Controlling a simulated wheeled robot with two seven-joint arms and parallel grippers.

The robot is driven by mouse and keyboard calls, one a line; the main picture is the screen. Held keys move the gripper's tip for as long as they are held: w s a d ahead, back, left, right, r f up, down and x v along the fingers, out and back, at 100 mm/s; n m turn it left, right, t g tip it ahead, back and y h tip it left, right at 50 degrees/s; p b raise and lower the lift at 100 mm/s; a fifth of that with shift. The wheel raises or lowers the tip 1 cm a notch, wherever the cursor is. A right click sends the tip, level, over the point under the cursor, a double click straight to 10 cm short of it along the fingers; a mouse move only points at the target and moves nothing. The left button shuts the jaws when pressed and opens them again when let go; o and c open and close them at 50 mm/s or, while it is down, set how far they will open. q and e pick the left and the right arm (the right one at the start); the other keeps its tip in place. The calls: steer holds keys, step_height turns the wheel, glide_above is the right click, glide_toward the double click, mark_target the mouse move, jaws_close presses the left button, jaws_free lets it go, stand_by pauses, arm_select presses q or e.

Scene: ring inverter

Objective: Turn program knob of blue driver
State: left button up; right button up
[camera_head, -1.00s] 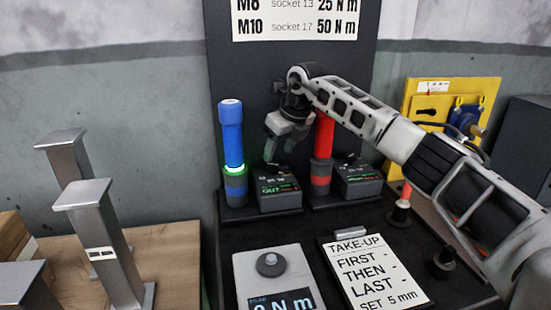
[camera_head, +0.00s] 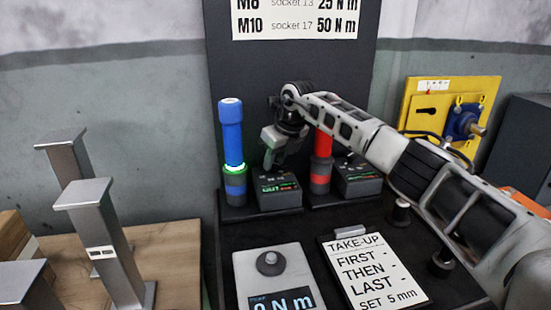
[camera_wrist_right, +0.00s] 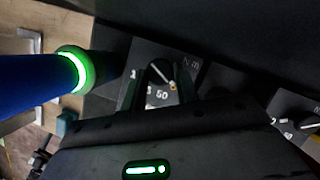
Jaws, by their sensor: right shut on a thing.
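The blue driver (camera_head: 232,135) stands upright in its holder, with a lit green ring near its lower end. Its dark control box (camera_head: 279,199) sits just to its right, with a lit green display. My right gripper (camera_head: 268,167) is down at the top of this box. In the right wrist view the program knob (camera_wrist_right: 160,72) shows between the fingers of my right gripper (camera_wrist_right: 160,88), with a pale pointer line and numbers around it. The gripper is shut on the knob; the fingers partly hide it. My left gripper is not in view.
The red driver (camera_head: 321,174) and its box (camera_head: 357,182) stand close to the right, under my arm. A gauge reading 0 N m (camera_head: 270,272) and a take-up card (camera_head: 371,268) lie in front. Metal posts (camera_head: 100,235) stand left.

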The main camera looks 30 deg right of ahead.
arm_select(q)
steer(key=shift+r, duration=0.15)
arm_select(e)
steer(key=shift+r+m, duration=0.1)
steer(key=shift+m, duration=0.3)
steer(key=shift+a+m+h+p, duration=0.15)
steer(key=shift+m+h+p, duration=0.25)
steer(key=shift+m+p, duration=0.15)
steer(key=shift+a+m+h, duration=0.1)
steer(key=shift+m+h, duration=0.4)
steer(key=shift+m, duration=0.75)
steer(key=shift+m+h, duration=0.4)
steer(key=shift+m, duration=0.6)
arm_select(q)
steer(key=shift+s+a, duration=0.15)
arm_select(e)
steer(key=shift+a+m, duration=0.1)
steer(key=shift+m, duration=0.5)
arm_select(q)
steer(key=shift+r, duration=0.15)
arm_select(e)
steer(key=o, duration=1)
steer(key=shift+h, duration=0.3)
steer(key=shift+c, duration=0.2)
